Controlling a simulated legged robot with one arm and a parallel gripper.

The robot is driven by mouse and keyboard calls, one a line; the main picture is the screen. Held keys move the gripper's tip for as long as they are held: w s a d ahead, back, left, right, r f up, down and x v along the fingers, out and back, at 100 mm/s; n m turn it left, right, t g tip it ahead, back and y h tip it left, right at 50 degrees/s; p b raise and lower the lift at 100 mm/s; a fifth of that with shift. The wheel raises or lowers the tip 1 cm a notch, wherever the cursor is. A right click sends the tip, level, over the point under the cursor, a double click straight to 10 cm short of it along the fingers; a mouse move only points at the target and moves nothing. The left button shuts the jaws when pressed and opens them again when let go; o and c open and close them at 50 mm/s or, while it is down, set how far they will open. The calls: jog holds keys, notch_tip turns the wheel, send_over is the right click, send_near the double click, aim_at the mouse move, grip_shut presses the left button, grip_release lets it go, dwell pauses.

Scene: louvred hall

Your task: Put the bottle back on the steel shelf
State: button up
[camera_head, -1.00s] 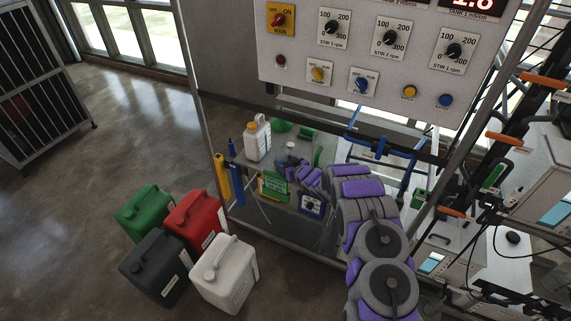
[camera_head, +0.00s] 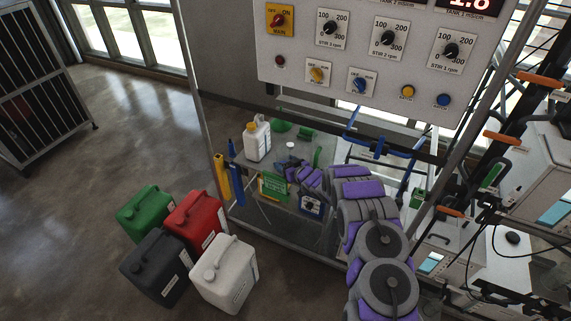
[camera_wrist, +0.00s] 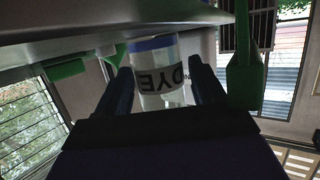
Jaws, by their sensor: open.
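The near end of the bottle is hidden behind my gripper.
A white jug with a yellow cap (camera_head: 257,140) stands on the shelf, left of my gripper. Green items (camera_head: 273,185) and blue and yellow tools (camera_head: 222,178) are close by. Several canisters (camera_head: 222,272) stand on the floor in front. The control panel (camera_head: 375,60) overhangs the shelf.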

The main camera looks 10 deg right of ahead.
jog(key=shift+s+d+f, duration=0.1)
jog(key=shift+s+d, duration=0.2)
jog(key=shift+s, duration=0.05)
jog(key=p+v, duration=0.1)
jog(key=v, duration=1)
jog(key=shift+r+p, duration=0.3)
jog(key=shift+r, duration=0.1)
